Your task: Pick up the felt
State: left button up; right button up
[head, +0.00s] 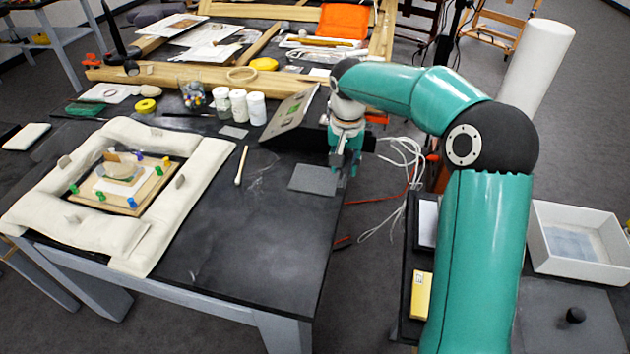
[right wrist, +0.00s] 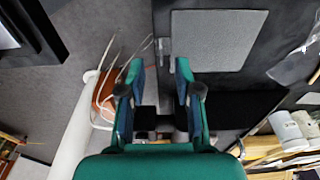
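The felt, a flat grey rectangle (head: 314,179), lies on the black tabletop near its right edge. It also shows in the right wrist view as a speckled grey sheet (right wrist: 218,40), beyond the fingertips and to the right. My right gripper (head: 346,170) points down beside the felt's right end in the head view, near the table edge. In the right wrist view its two fingers (right wrist: 160,75) are apart with nothing between them. It looks apart from the felt; its exact height is hard to tell. My left gripper is not in view.
White jars (head: 256,108) and a cotton swab (head: 241,166) are to the left. A cream padded frame (head: 185,195) surrounds a wooden board (head: 150,190). Loose cables (head: 405,160) hang right of the table.

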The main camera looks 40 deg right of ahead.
aim_at(319, 177)
jog(key=f, duration=0.4)
jog(key=shift+w+d+f, duration=0.25)
jog(key=shift+d+f, duration=0.05)
jog(key=shift+f, duration=0.1)
grip_shut()
